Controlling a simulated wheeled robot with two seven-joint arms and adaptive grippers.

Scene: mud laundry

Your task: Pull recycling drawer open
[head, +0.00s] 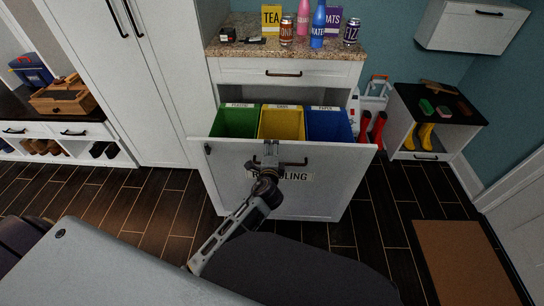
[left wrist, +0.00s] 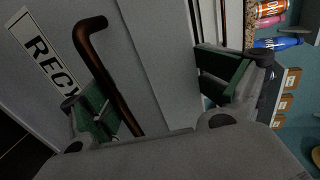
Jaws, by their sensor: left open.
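The recycling drawer (head: 225,170) is white, marked RECYCLING, and stands open from the cabinet. A green bin (head: 237,120), a yellow bin (head: 282,122) and a blue bin (head: 329,124) show inside it. Its dark bronze bar handle (head: 295,162) is partly hidden behind my left gripper (head: 271,149), which is open at the drawer front. In the left wrist view the handle (left wrist: 106,75) runs close beside one green-padded finger of the left gripper (left wrist: 165,95); the other finger is well apart from it. I cannot tell whether they touch. My right gripper is not in view.
A granite counter (head: 240,48) above holds boxes, cans and bottles. A low shelf (head: 440,110) with red and yellow boots nearby stands to the right. A brown mat (head: 462,262) lies on the floor. Tall white cabinets (head: 135,80) stand left; wood floor is clear there.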

